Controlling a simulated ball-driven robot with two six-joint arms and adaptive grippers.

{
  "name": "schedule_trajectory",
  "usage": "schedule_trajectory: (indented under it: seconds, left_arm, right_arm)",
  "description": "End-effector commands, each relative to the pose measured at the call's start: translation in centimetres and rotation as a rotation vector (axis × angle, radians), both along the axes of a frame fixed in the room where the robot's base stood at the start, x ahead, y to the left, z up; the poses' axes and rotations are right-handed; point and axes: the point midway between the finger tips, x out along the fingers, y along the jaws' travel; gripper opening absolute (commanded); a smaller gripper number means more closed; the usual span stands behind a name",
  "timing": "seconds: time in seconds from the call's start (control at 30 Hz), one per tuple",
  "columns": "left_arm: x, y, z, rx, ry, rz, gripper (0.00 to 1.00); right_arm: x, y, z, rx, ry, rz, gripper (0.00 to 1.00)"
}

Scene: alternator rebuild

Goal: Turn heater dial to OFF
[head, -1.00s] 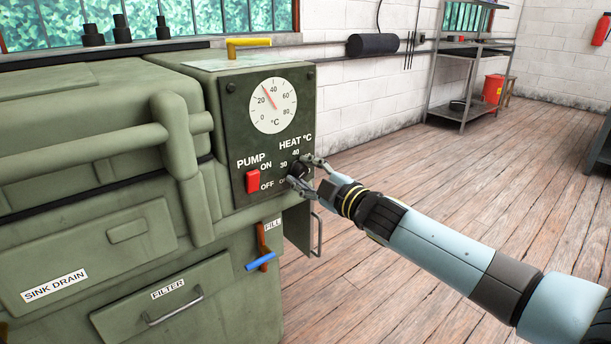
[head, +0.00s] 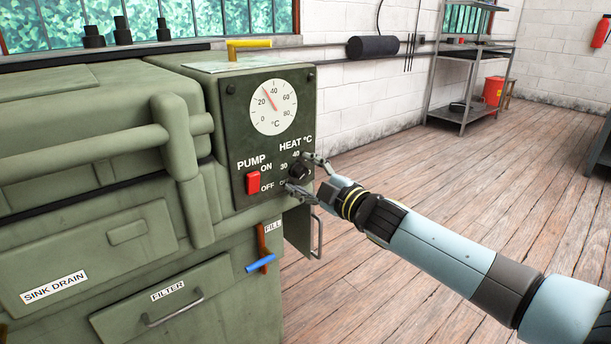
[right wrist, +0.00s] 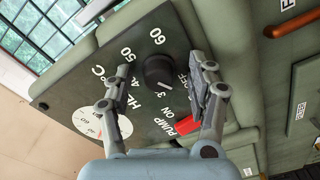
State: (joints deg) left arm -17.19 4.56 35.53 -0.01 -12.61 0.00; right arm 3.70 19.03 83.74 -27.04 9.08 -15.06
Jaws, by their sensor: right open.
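The heater dial (head: 299,169) is a round black knob under the HEAT °C lettering on the dark control panel (head: 240,135). In the right wrist view the dial (right wrist: 158,71) faces me, and its white mark points down, on the side between the 30 and OFF lettering; the exact setting is hard to tell. My right gripper (head: 300,171) is open, with one finger above the dial and one below it. In the right wrist view its fingers (right wrist: 160,72) stand on either side of the dial, with gaps showing. My left gripper is not in view.
A red pump switch (head: 253,182) sits just left of the dial; it also shows in the right wrist view (right wrist: 187,124). A temperature gauge (head: 273,107) is above. A blue-ended lever (head: 261,263) and a door handle (head: 318,236) lie below.

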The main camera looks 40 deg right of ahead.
Motion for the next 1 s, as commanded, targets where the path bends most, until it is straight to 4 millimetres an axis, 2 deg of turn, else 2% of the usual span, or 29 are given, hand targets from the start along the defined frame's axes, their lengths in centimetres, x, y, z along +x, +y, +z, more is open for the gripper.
schedule_trajectory:
  seconds: [0.23,0.7,1.0]
  left_arm:
    - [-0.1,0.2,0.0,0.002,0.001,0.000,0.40]
    - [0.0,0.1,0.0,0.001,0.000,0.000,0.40]
    - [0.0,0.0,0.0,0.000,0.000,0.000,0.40]
  right_arm:
    - [-1.2,-0.2,-0.1,0.000,0.001,0.000,0.58]
    - [-8.5,-0.6,-0.1,0.000,0.002,0.003,0.58]
    - [-11.6,-0.9,0.0,0.000,0.000,0.001,0.58]
